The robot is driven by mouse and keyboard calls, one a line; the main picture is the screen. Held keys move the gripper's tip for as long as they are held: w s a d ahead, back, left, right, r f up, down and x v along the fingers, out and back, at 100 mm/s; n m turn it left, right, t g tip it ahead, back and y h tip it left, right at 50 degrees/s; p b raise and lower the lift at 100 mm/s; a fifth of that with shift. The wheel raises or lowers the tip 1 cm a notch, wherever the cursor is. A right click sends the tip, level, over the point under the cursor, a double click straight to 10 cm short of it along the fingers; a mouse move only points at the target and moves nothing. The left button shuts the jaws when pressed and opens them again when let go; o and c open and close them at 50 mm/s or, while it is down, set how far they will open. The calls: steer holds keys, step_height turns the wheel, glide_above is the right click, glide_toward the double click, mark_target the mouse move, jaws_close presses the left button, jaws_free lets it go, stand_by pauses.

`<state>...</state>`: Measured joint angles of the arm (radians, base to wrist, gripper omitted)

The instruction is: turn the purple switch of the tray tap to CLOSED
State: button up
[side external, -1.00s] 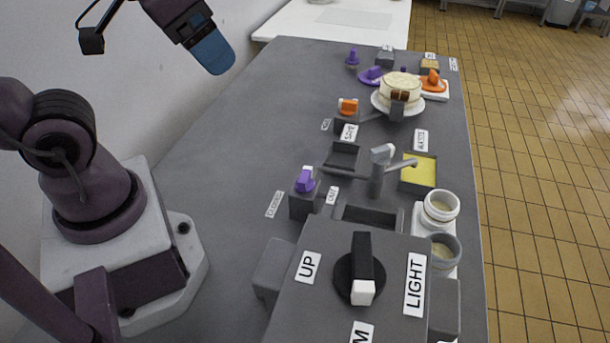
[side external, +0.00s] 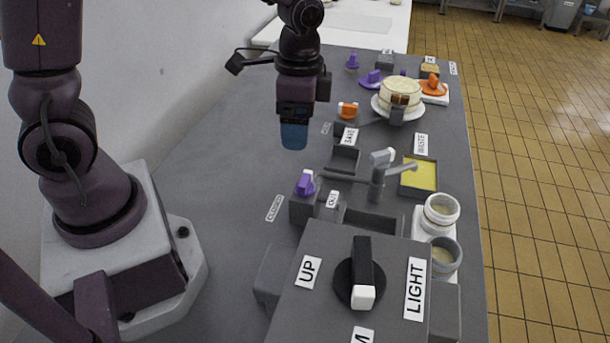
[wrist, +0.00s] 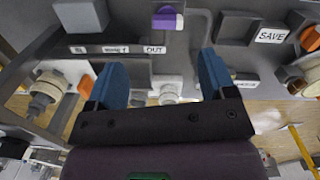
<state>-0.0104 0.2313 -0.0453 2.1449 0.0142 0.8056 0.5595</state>
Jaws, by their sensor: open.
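The purple switch (side external: 305,183) stands on a dark grey block in the middle of the bench; it has a white mark at one end. A label that seems to read CLOSED (side external: 275,207) lies to its left and an OUT label (side external: 332,199) to its right. I cannot tell its setting for certain. The switch also shows at the top of the wrist view (wrist: 166,18). My gripper (side external: 293,137) points down, above the bench and apart from the switch, behind it in the side view. In the wrist view its blue fingers (wrist: 161,68) are spread with nothing held between them.
A grey tap (side external: 377,182) stands right of the switch, near a yellow tray (side external: 420,174). A large dial box (side external: 320,300) is in the foreground. An orange switch (side external: 348,110) and a cake (side external: 401,93) are farther back.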

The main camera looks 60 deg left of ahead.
mark_target(305, 178)
steer(key=f, duration=0.4)
steer(key=w+f+m, duration=0.1)
steer(key=f, duration=0.3)
steer(key=f+m, duration=0.1)
steer(key=f, duration=0.3)
steer(key=shift+w+f, duration=0.15)
steer(key=shift+f, duration=0.15)
steer(key=c, duration=0.9)
steer(key=shift+c, duration=0.2)
